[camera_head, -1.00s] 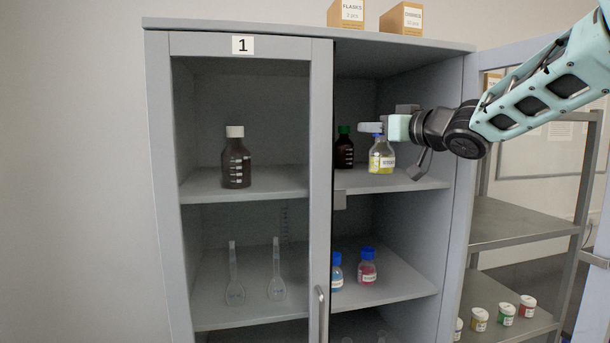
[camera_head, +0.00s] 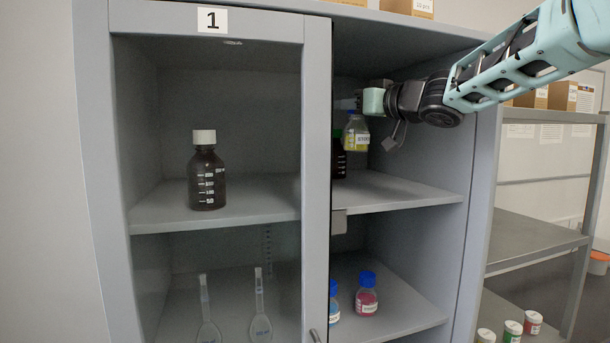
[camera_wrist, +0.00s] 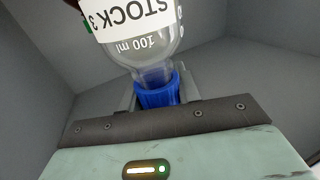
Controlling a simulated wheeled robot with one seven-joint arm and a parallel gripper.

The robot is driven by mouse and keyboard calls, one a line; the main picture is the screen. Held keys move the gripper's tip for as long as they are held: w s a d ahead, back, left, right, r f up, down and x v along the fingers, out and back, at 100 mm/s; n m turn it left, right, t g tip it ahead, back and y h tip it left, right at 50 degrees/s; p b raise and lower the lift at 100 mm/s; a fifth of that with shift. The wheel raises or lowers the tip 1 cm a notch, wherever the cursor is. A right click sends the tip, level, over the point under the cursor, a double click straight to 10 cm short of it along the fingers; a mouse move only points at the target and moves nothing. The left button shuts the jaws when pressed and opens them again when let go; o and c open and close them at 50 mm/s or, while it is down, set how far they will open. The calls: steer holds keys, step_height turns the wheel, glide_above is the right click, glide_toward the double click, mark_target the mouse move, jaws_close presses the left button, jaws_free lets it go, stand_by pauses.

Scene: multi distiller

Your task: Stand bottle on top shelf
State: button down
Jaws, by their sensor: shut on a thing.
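A clear bottle with yellow liquid and a blue cap (camera_head: 356,134) hangs upright in my gripper (camera_head: 352,108), above the upper shelf (camera_head: 400,191) in the cabinet's right half. In the wrist view the bottle (camera_wrist: 148,55) shows a label reading STOCK 3, and the gripper (camera_wrist: 157,96) is shut around its blue cap. The bottle's base appears clear of the shelf. A dark bottle with a green cap (camera_head: 339,160) stands on that shelf, partly hidden by the door frame and the held bottle.
The left door (camera_head: 318,150) is shut; behind its pane stand a brown bottle (camera_head: 206,175) and two flasks (camera_head: 261,310). Blue-capped bottles, one pink (camera_head: 366,298), stand on the shelf below. The upper shelf's right part is bare. Boxes (camera_head: 408,8) sit on the cabinet top.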

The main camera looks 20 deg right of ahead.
mark_target(351, 148)
step_height(351, 148, down, 9)
steer(key=shift+f, duration=0.15)
steer(key=shift+f, duration=0.1)
stand_by(0.3)
steer(key=c, duration=1)
jaws_free()
steer(key=shift+s, duration=0.1)
steer(key=b+v, duration=0.3)
steer(key=v, duration=0.9)
